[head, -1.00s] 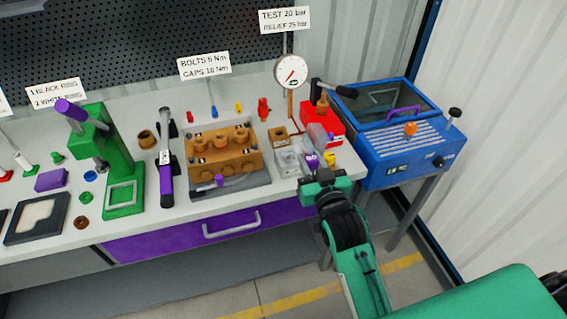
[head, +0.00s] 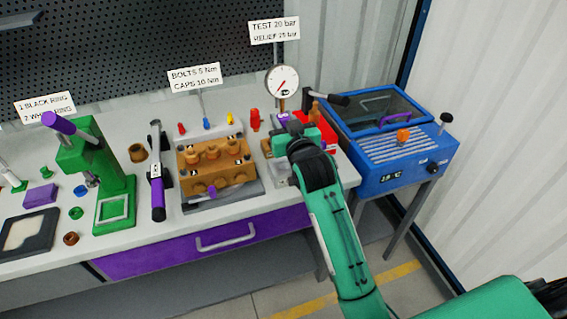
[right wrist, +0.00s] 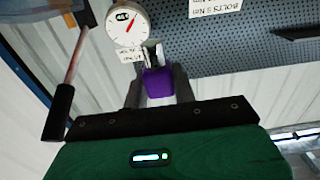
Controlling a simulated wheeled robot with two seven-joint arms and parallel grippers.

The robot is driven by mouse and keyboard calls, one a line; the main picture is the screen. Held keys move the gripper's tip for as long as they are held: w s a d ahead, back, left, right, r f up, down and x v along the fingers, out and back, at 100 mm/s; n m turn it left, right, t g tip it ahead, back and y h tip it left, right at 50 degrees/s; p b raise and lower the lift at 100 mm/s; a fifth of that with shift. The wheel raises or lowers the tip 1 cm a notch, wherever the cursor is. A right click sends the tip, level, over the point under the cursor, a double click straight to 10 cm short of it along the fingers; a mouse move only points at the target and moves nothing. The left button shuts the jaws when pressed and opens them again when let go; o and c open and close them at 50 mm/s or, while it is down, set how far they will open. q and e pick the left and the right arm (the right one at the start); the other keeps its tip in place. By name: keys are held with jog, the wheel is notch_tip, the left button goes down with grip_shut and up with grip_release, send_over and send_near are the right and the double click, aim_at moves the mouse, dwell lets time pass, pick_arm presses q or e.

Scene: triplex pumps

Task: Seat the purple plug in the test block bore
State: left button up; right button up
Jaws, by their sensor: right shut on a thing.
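The purple plug (right wrist: 158,83) is between the two dark fingers of my right gripper (right wrist: 158,92) in the right wrist view. My right gripper (head: 290,126) is shut on it. In the head view this gripper is over the right end of the bench, by the red hand pump (head: 318,130). A small brown block (head: 266,147), apparently the test block, is mostly hidden behind the gripper. I cannot see its bore or how the plug stands to it. My left gripper is out of view.
The pressure gauge (head: 282,81) stands close behind the gripper, and a dark pump handle (head: 330,100) is to its right. A bronze pump block (head: 216,160) sits left. A blue washer cabinet (head: 390,140) stands right of the bench.

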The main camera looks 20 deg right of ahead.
send_over(283, 161)
jog(key=s, duration=0.2)
jog(key=f, duration=0.9)
jog(key=shift+s+a+f, duration=0.15)
jog(key=shift+a+f, duration=0.05)
jog(key=shift+a, duration=0.05)
jog(key=shift+f, duration=0.25)
notch_tip(283, 161, down, 4)
jog(key=shift+r, duration=0.25)
jog(key=shift+f, duration=0.3)
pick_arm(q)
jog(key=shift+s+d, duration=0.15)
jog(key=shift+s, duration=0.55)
pick_arm(e)
jog(key=shift+f, duration=0.15)
